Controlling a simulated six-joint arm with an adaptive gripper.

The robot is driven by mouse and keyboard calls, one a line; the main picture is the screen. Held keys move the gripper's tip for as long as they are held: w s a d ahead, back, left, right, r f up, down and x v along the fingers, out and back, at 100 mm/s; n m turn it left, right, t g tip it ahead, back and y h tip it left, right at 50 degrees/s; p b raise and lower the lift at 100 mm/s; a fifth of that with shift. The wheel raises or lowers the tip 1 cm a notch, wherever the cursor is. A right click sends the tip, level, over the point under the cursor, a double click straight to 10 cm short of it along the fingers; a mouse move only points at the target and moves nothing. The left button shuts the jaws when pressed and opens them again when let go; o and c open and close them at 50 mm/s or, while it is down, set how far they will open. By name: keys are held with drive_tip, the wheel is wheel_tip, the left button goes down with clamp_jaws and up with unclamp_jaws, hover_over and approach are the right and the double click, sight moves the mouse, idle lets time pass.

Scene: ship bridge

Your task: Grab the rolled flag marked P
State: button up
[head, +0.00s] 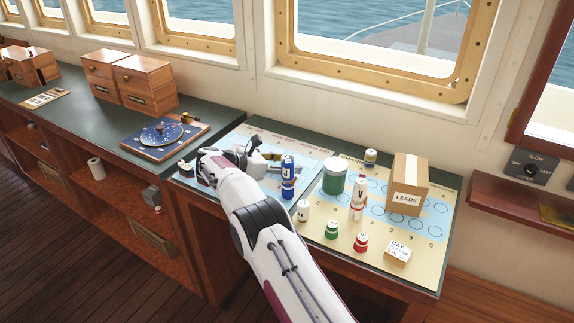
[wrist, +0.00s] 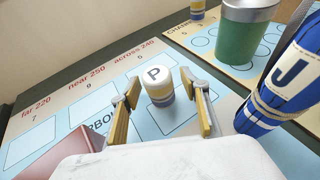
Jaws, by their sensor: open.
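The rolled flag marked P (wrist: 158,86) stands upright on the chart board in the wrist view, with a white top, a black letter P and darker bands below. My gripper (wrist: 160,94) is open, one yellow-padded finger on each side of the P roll. A gap shows between the roll and each finger; the roll looks not gripped. In the head view my gripper (head: 262,160) is low over the blue board, left of the blue roll marked J (head: 288,178). I cannot make out the P roll there, behind my arm and fingers.
The J roll (wrist: 285,85) stands close to the right finger. A green canister (head: 334,178), a V roll (head: 357,198), several other small rolls, a LEADS box (head: 408,188) and a white lettered block (head: 397,252) stand right.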

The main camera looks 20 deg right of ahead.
drive_tip(key=c, duration=1.2)
drive_tip(key=shift+o, duration=0.2)
drive_tip(key=shift+r, duration=0.15)
drive_tip(key=shift+r, duration=4.85)
